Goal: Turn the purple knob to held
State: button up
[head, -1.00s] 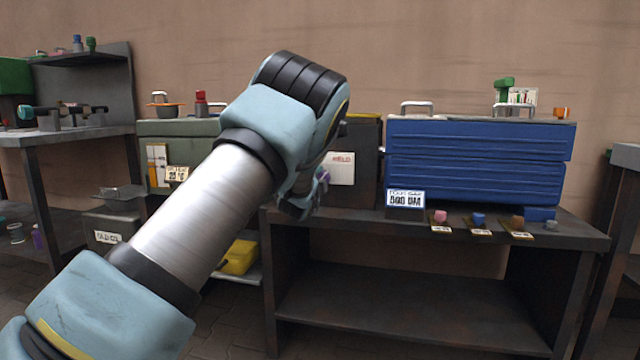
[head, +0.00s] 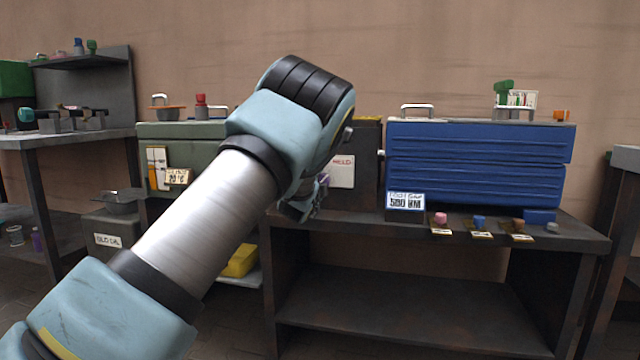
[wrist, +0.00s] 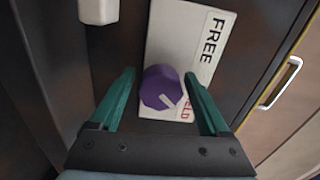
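The purple knob (wrist: 160,88) sits on a white plate (wrist: 178,45) on a dark cabinet front. The plate reads FREE in black, with red lettering partly hidden behind a finger. The knob's white pointer mark points down and to the right in the wrist view, toward the red lettering. My gripper (wrist: 160,74) is open, with one green finger on either side of the knob. Gaps show between the knob and both fingers.
A blue tool chest (head: 480,160) stands right of the dark cabinet (head: 366,165) on the bench (head: 440,255). Small pink, blue and brown knobs line the bench's front edge. A green-grey box (head: 158,135) stands to the left. The bench's lower shelf is clear.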

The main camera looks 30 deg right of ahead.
jog(key=shift+o, duration=0.4)
jog(key=shift+s+a, duration=0.2)
jog(key=shift+a, duration=0.05)
jog(key=p+v, duration=0.1)
jog(key=v, duration=0.9)
jog(key=shift+s, duration=0.1)
